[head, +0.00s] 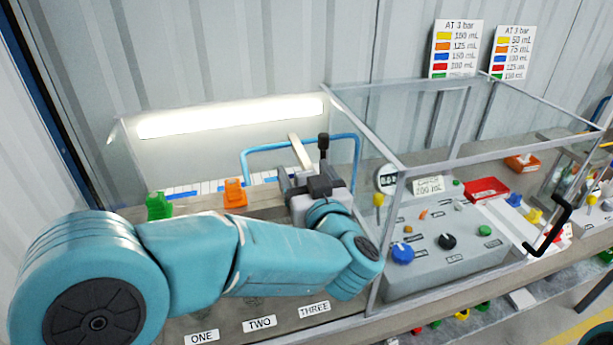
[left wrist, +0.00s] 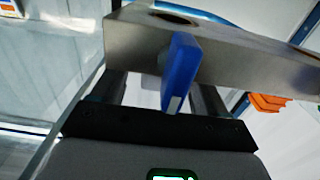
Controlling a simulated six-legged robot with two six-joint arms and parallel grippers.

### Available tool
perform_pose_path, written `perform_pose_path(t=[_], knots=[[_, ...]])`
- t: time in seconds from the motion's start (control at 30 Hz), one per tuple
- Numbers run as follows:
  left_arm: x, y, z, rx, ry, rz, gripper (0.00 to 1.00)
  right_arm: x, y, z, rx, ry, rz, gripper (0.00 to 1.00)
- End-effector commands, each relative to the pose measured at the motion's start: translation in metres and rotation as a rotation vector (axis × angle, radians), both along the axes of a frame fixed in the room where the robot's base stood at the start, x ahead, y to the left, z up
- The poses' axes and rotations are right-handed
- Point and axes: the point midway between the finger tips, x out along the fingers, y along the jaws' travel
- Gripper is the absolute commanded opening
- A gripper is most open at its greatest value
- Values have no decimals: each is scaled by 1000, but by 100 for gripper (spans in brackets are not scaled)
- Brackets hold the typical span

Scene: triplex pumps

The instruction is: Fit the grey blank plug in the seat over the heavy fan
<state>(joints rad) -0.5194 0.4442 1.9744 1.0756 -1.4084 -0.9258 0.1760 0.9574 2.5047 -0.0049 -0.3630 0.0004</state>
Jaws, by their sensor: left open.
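I cannot make out the grey blank plug, its seat or the heavy fan in either view. My left gripper (head: 316,184) is over the bench at the right end of the lit bay, and my arm hides much of what lies under it. In the left wrist view my left gripper (left wrist: 160,88) has its fingers apart. A blue tab (left wrist: 181,72) shows between the fingers, in front of a grey block (left wrist: 235,52) with a round hole on top. I cannot tell whether the fingers touch the tab. My right gripper is not in view.
A green handle (head: 158,206) and an orange handle (head: 233,193) stand left of my gripper. A blue pipe (head: 262,146) runs behind it. A clear-walled case stands around a grey control box (head: 450,247) on the right. A black bent handle (head: 550,228) juts out in front.

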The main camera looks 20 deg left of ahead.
Motion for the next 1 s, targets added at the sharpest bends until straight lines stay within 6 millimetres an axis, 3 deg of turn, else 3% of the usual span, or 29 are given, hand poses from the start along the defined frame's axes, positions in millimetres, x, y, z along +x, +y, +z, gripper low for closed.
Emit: perform_pose_path(t=[0.17, 0.7, 1.0], knots=[[-11, -9, -1, -1, -2, -4, 74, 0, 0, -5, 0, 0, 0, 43], [-118, -80, -1, 0, -1, -4, 74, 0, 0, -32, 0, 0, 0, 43], [-136, -91, 0, 0, 0, 0, 74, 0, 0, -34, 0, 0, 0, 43]])
